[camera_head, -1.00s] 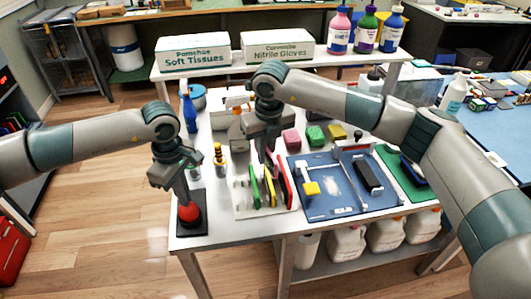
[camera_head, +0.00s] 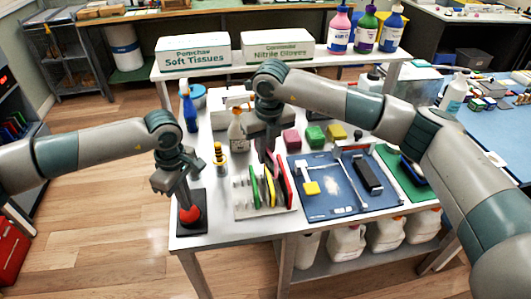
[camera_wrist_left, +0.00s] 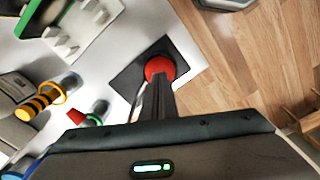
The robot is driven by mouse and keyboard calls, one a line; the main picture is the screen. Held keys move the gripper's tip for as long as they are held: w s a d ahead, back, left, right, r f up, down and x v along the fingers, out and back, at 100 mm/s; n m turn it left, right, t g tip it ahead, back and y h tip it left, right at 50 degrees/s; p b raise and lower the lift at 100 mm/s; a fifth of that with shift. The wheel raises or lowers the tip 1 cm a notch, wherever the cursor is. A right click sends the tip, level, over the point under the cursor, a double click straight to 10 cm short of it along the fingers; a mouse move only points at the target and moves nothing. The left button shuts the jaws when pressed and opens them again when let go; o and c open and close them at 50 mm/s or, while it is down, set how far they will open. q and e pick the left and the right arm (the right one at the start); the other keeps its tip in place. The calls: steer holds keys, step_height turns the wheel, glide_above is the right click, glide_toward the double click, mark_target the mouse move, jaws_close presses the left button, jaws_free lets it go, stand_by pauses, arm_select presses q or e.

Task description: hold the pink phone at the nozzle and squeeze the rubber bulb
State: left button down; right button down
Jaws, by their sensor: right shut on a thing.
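The red rubber bulb (camera_head: 190,213) sits on a black base plate at the table's front left corner; it also shows in the left wrist view (camera_wrist_left: 160,68). My left gripper (camera_head: 184,196) points down at it. Its fingers reach the bulb in the picture, but their gap is unclear. My right gripper (camera_head: 267,150) is shut, pointing down at the back of the white rack (camera_head: 243,208). A pink phone (camera_head: 279,171) shows just below its fingers and appears to be in its grip, though the contact is partly hidden. I cannot make out the nozzle.
Green and yellow slabs stand in the rack with the pink one. A blue mat (camera_head: 330,205) with a black bar (camera_head: 367,176) lies to the right.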

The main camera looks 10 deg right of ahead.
arm_select(q)
steer(key=shift+r, duration=0.1)
stand_by(0.3)
steer(key=shift+r, duration=0.95)
steer(key=shift+f, duration=0.2)
steer(key=shift+f, duration=0.95)
steer(key=shift+r, duration=1.15)
steer(key=shift+r, duration=0.1)
steer(key=shift+r, duration=2.95)
